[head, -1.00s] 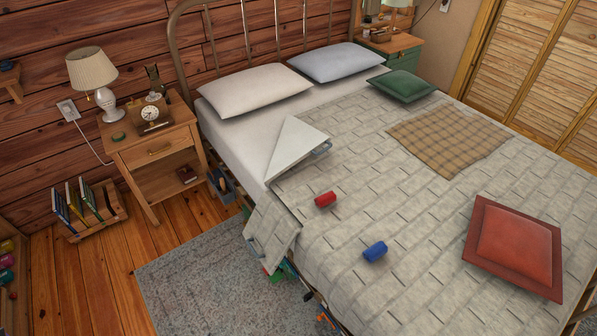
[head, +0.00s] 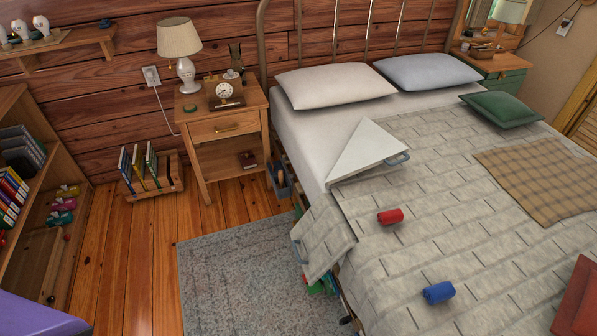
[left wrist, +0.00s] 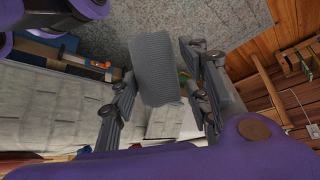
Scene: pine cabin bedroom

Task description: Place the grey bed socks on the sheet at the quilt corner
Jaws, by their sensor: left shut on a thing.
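My left gripper (left wrist: 160,88) shows in the left wrist view, its fingers closed on both sides of the grey bed socks (left wrist: 157,62), a ribbed grey roll. The socks are held above the floor beside the bed; neither they nor the fingers show in the head view. The quilt (head: 420,260) covers most of the bed. The white sheet (head: 308,132) lies bare left of and behind this fold, below the pillows. My right gripper is not seen.
A red roll (head: 390,216) and a blue roll (head: 438,292) lie on the quilt. A nightstand (head: 222,126) with lamp (head: 181,42) and clock (head: 224,94) stands left of the bed. A low book rack (head: 152,178) and shelf unit (head: 60,200) stand further left. The rug (head: 225,265) is clear.

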